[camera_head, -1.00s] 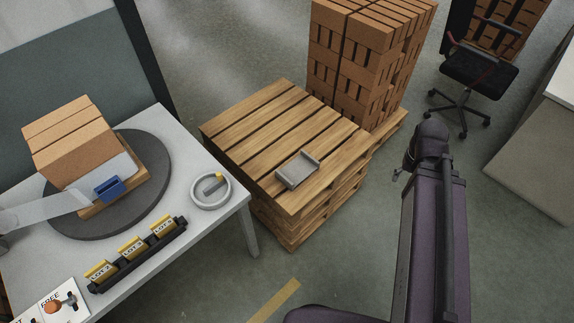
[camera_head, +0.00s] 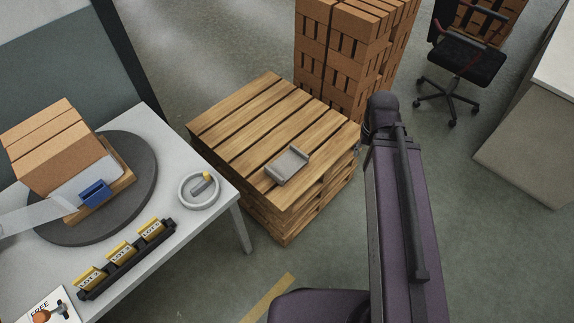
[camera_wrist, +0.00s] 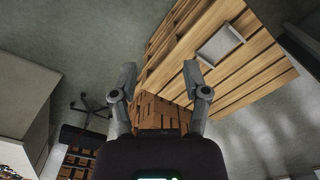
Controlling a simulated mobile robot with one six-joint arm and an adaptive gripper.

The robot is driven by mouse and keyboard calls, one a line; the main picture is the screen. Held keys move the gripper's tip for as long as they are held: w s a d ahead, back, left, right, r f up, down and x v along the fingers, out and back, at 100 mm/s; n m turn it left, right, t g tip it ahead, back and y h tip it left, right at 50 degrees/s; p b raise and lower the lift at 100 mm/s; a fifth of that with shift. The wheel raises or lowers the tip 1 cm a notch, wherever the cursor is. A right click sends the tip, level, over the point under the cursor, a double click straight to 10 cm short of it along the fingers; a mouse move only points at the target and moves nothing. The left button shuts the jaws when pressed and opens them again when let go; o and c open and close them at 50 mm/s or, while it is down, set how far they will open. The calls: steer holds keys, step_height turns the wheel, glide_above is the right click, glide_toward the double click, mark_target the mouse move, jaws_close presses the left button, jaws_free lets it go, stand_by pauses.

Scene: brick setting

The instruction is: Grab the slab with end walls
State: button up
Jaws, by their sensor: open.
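The slab with end walls (camera_head: 287,167) is a small grey tray-like piece with a raised wall at each of two opposite ends. It lies flat near the front right edge of the top wooden pallet (camera_head: 246,124). In the wrist view the slab (camera_wrist: 219,46) shows beyond my fingertips, up and to the right of them. My gripper (camera_wrist: 160,76) is open and empty, its two fingers spread, and it is apart from the slab. In the head view my arm stands to the right of the pallet stack, and the gripper's fingers are hidden there.
A tall brick stack (camera_head: 342,58) stands behind the pallets. A white table (camera_head: 216,183) at left holds a dark turntable (camera_head: 145,185) with bricks, a round grey dish (camera_head: 199,191) and a rack of yellow lot tags (camera_head: 125,259). An office chair (camera_head: 459,58) stands at back right.

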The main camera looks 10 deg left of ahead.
steer(key=w+a+f+m+t+y+b, duration=0.2)
steer(key=w+f+m+b, duration=0.6)
steer(key=f+b, duration=0.4)
steer(key=w+a+f+m+t+y+b, duration=0.3)
steer(key=w+f+m+b, duration=0.6)
steer(key=b, duration=1)
steer(key=w+a+f+m+t+y+b, duration=0.2)
steer(key=w+f+m+b, duration=0.6)
steer(key=f+b, duration=0.8)
steer(key=shift+w+a+f+m+t+y+b, duration=0.3)
steer(key=shift+a+f+y, duration=0.25)
steer(key=shift+a+y, duration=1)
steer(key=shift+a+h, duration=0.2)
steer(key=shift+h, duration=0.05)
steer(key=b+x, duration=0.4)
steer(key=x, duration=0.3)
steer(key=shift+w+a+f, duration=0.1)
steer(key=shift+a+f, duration=0.1)
steer(key=shift+w+a+f, duration=0.1)
steer(key=shift+w+a, duration=0.1)
steer(key=shift+a, duration=0.2)
